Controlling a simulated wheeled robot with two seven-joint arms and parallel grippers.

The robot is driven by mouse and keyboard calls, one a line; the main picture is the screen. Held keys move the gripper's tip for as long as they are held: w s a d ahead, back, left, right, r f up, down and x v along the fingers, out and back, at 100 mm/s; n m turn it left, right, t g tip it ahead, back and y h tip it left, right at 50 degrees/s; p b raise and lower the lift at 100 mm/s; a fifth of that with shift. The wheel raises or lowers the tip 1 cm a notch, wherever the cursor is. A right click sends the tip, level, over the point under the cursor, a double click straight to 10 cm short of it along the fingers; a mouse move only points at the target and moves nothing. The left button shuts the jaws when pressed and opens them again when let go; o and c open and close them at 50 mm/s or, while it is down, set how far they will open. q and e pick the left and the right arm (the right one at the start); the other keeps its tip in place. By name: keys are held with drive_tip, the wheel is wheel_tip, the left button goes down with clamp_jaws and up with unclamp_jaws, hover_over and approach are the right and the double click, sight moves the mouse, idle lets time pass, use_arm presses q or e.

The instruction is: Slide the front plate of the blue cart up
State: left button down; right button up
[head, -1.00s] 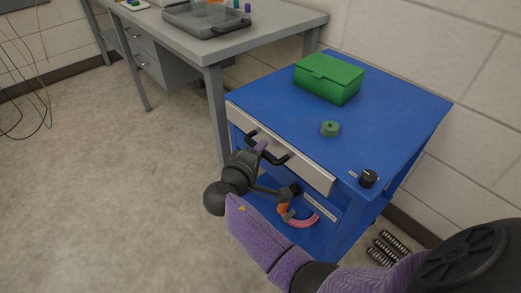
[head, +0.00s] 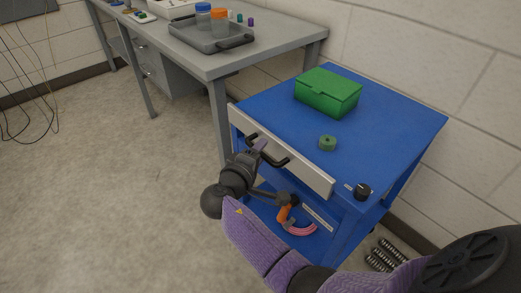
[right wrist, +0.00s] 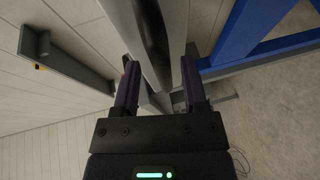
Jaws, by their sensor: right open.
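The blue cart (head: 385,135) stands against the wall at right in the head view. A black bar handle (head: 279,160) is fixed to the plate. My left gripper is out of view.
On the cart top are a green box (head: 328,92), a green round piece (head: 327,143) and a black knob (head: 362,191). An orange-and-pink item (head: 298,226) is on the lower shelf. A grey table (head: 260,52) with a tray stands behind left.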

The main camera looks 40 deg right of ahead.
drive_tip(key=p+v, duration=0.2)
drive_tip(key=v, duration=0.7)
drive_tip(key=shift+p, duration=0.35)
drive_tip(key=shift+a+r, duration=0.1)
drive_tip(key=shift+s, duration=0.1)
